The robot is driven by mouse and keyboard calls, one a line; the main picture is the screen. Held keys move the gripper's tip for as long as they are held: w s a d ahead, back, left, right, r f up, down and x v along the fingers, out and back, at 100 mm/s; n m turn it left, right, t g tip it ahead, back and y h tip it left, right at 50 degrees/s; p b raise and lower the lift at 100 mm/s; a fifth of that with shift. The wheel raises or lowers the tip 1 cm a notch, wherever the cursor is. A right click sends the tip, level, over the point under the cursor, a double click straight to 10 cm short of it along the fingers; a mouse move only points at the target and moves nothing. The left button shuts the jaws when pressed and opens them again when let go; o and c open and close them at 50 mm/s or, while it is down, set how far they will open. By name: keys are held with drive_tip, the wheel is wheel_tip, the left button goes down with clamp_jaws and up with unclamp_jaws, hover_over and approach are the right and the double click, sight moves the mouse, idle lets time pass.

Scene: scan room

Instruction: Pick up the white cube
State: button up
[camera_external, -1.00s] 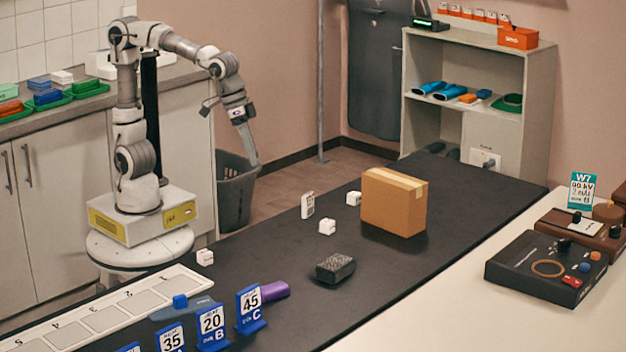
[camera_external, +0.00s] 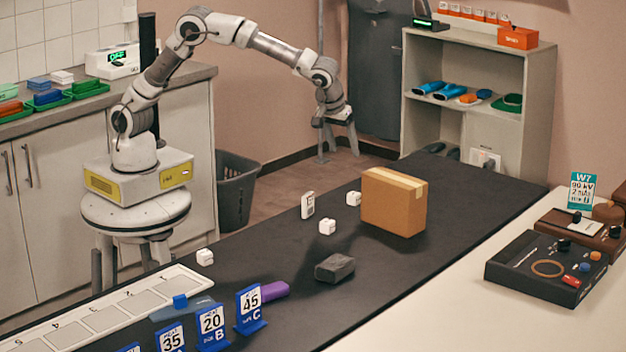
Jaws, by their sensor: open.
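Several small white pieces are on the dark table (camera_external: 450,215). One white cube (camera_external: 327,227) sits near the middle. Another white cube (camera_external: 353,198) sits just left of the cardboard box. A third white cube (camera_external: 204,257) sits at the left, by the white marked strip. A taller white block (camera_external: 307,205) with dark markings stands upright near the table's far edge. My gripper (camera_external: 340,149) is open and empty, raised with its fingers pointing down. In the picture it is above the cube beside the box, clear of everything on the table.
A cardboard box (camera_external: 394,202) stands right of the cubes. A dark grey block (camera_external: 335,268) and a purple object (camera_external: 275,289) lie nearer the front. Blue number stands (camera_external: 250,309) line the front left. A control box (camera_external: 546,268) is on the white counter. The table's right part is bare.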

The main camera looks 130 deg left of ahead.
drive_tip(key=b, duration=0.1)
hover_over(354, 194)
drive_tip(key=d, duration=0.2)
drive_tip(key=f, duration=1)
drive_tip(key=shift+w+d, duration=0.1)
drive_tip(key=shift+w, duration=0.1)
drive_tip(key=shift+s+b+x, duration=0.2)
drive_tip(key=shift+b+x, duration=0.15)
drive_tip(key=shift+x, duration=2.3)
drive_tip(key=shift+c, duration=0.3)
clamp_jaws()
